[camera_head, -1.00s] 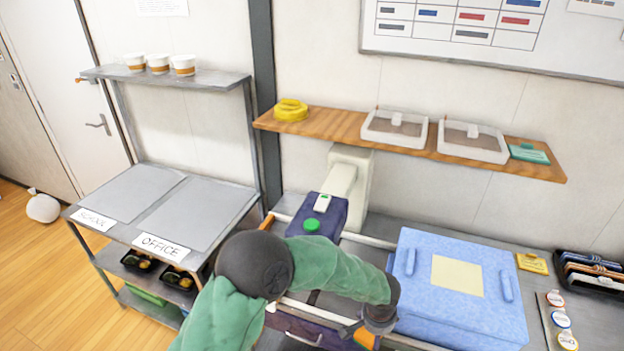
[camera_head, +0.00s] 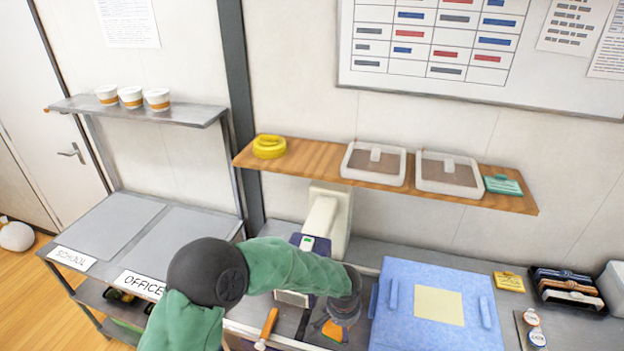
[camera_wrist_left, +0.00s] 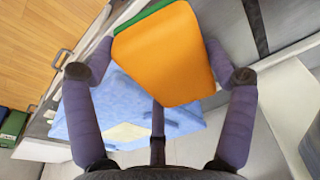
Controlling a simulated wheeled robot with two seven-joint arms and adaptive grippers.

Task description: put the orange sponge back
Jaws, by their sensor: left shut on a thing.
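The orange sponge (camera_head: 333,331) is in my left gripper (camera_head: 343,318), left of the blue box at the front of the bench. In the left wrist view the sponge (camera_wrist_left: 165,58) shows a wide orange face and a green layer along its top edge. The fingers of my left gripper (camera_wrist_left: 160,78) are around it on both sides, and it is held clear above the bench. In the head view the gripper hides part of the sponge. My right gripper is in neither view.
A blue box (camera_head: 392,345) with a yellow label stands right of the gripper. An orange-handled tool (camera_head: 268,325) lies to the left. A wooden shelf (camera_head: 320,171) above holds a yellow roll, two clear-lidded boxes and a green packet. A black rack (camera_head: 566,290) is at the right.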

